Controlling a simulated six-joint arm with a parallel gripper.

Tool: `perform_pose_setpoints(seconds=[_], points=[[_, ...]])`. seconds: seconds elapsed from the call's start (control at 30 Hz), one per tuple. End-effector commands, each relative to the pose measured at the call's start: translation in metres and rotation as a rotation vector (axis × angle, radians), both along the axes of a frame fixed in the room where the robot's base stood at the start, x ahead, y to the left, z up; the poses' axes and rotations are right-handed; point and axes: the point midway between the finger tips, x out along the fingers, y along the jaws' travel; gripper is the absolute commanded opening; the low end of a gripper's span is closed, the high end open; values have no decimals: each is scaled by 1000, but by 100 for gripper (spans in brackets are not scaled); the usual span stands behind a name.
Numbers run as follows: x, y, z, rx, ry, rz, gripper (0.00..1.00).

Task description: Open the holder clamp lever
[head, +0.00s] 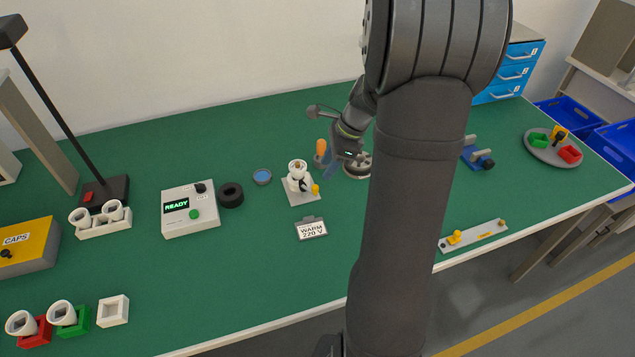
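The holder (297,182) is a white block with a cup-shaped top on a light grey base plate, near the middle of the green table. A small yellow lever (315,189) shows at its front right, next to a dark part. I cannot tell whether the lever is open or closed. My gripper (338,160) is up and to the right of the holder, apart from it in the picture. It is small and partly covered by my arm, so its fingers are not clear.
An orange-handled item (321,150) stands beside my gripper. The front middle of the table is clear.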

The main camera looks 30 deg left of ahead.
Motion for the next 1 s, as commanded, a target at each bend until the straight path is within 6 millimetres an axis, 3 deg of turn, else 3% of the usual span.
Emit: perform_pose_setpoints(seconds=[0.1, 0.33, 0.5, 0.8, 1.0], points=[[-6, 8, -25, -2, 4, 2, 39], [-13, 21, -59, -1, 2, 1, 39], [-15, 25, -69, 0, 0, 1, 39], [-15, 25, -71, 0, 0, 1, 39], [-15, 25, -71, 0, 0, 1, 0]])
